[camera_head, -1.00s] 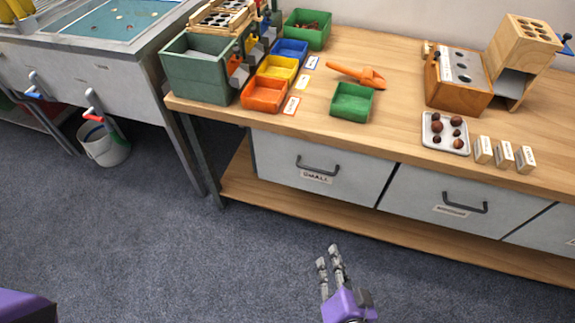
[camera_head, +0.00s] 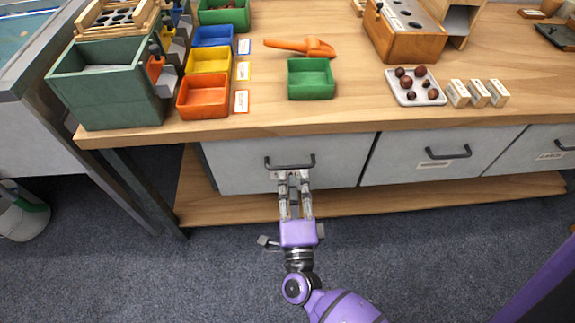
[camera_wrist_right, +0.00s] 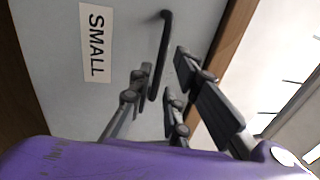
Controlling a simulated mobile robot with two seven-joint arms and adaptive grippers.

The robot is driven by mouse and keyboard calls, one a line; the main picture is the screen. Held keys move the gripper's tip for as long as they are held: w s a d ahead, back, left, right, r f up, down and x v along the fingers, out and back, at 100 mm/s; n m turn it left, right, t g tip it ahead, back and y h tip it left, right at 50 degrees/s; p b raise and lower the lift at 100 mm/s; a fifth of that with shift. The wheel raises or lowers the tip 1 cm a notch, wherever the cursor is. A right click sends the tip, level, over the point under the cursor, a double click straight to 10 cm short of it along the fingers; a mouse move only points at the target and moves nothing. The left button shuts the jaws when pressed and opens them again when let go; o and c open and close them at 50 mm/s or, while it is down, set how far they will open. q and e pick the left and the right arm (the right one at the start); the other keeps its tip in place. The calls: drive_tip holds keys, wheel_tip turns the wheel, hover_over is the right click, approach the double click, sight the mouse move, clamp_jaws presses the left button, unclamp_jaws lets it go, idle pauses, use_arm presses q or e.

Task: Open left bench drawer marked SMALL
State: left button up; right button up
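The SMALL drawer (camera_head: 335,170) is a pale grey front under the left end of the bench, and it looks shut. Its dark bar handle (camera_head: 290,166) also shows in the wrist view (camera_wrist_right: 164,45). My right gripper (camera_head: 293,177) is at the drawer front, just below the handle in the head view. In the wrist view its fingers are apart, with the handle between them in the picture; contact cannot be told. My left gripper is not in view.
Two more handled drawers (camera_head: 440,157) continue to the right. A wooden lower shelf (camera_head: 400,200) lies beneath them. On the bench top (camera_head: 340,120) stand coloured bins, a green tray (camera_head: 311,80), an orange tool and a chestnut tray (camera_head: 437,99). The floor in front is clear.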

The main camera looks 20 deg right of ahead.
sight(291, 166)
drive_tip(key=shift+x, duration=2.3)
drive_tip(key=shift+a, duration=0.1)
drive_tip(key=shift+c, duration=0.5)
clamp_jaws()
